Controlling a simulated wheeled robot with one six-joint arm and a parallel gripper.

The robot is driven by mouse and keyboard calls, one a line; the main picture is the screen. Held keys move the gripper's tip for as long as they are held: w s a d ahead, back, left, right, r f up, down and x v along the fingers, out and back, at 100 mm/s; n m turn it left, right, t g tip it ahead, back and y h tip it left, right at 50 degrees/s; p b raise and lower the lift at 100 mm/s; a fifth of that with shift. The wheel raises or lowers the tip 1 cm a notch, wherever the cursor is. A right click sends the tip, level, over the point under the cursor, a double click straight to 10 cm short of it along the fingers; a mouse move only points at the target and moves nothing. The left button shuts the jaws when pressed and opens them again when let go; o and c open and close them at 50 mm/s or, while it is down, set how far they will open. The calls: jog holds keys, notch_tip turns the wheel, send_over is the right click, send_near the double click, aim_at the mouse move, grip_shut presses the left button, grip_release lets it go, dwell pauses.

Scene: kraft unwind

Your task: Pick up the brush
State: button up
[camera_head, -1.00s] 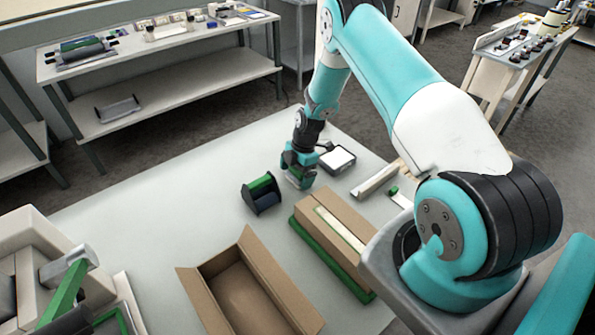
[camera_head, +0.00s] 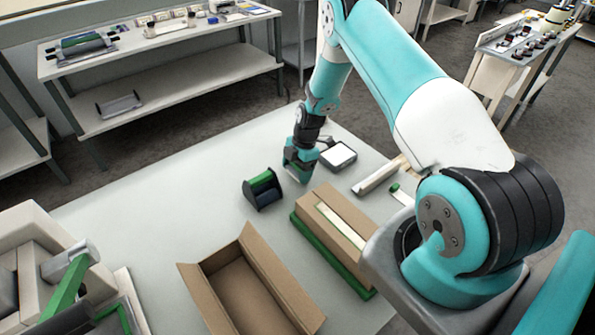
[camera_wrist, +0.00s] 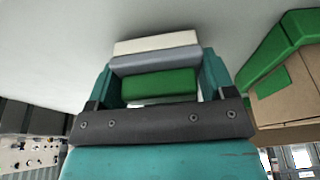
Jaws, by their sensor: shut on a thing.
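The brush (camera_wrist: 155,83) shows in the wrist view as a green block with a grey band and a pale strip beyond it. It lies crosswise between the two teal fingers of my gripper (camera_wrist: 159,80), which are shut on it. In the head view my gripper (camera_head: 298,170) points down over the far part of the pale table, and its fingers mostly hide the brush. I cannot tell whether the brush touches the table.
A green and black roll holder (camera_head: 262,190) stands just left of my gripper. A dark-framed white pad (camera_head: 338,156) lies to the right. A closed carton on a green base (camera_head: 335,228) and an open carton (camera_head: 193,290) are nearer. Free table lies to the left.

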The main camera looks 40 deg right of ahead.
notch_tip(320, 180, up, 19)
jog(key=b, duration=0.5)
jog(key=o, duration=0.3)
jog(key=shift+c, duration=0.5)
